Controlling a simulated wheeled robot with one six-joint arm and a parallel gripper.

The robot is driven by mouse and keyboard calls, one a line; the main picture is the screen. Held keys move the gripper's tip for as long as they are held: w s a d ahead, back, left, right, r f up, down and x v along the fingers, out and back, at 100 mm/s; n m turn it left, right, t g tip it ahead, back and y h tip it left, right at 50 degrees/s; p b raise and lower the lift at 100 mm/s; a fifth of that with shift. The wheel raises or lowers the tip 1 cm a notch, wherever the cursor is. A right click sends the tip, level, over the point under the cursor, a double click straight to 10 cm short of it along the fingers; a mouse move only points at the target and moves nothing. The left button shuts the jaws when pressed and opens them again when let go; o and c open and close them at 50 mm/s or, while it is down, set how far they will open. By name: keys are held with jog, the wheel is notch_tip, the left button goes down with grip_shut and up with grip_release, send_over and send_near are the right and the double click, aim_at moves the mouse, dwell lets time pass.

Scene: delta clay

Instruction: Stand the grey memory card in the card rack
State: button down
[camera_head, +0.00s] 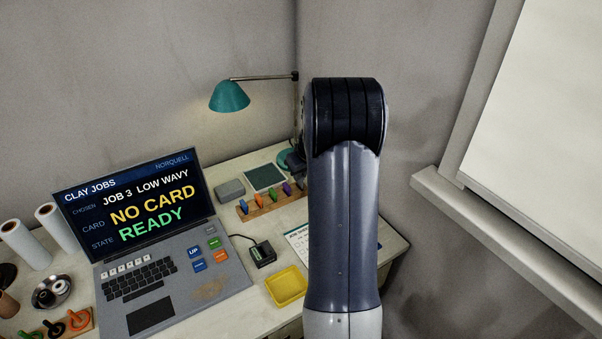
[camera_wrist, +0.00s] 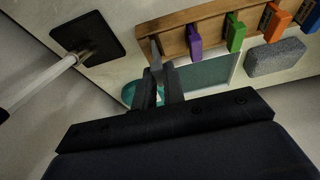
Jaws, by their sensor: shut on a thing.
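The wooden card rack (camera_head: 272,204) stands toward the back of the desk in the head view, with several coloured cards upright in it. In the wrist view the rack (camera_wrist: 184,43) runs across the top, with purple (camera_wrist: 194,40), green (camera_wrist: 234,32), orange and blue cards. My gripper (camera_wrist: 160,72) is shut on the grey memory card (camera_wrist: 156,48), whose far end overlaps the rack's end beside the purple card. I cannot tell whether the card is in a slot or just above it.
A grey block (camera_wrist: 275,57) and a green pad (camera_wrist: 207,74) lie close to the rack. A teal lamp (camera_head: 230,96) overhangs the back. A laptop (camera_head: 170,265) reading "NO CARD", a card reader (camera_head: 262,253) and a yellow tray (camera_head: 286,287) lie in front.

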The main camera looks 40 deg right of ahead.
jog(key=shift+f+b, duration=0.55)
jog(key=shift+f, duration=0.15)
jog(key=shift+f, duration=0.15)
jog(key=c, duration=1.4)
grip_release()
jog(key=shift+o, duration=0.3)
jog(key=shift+o, duration=1.2)
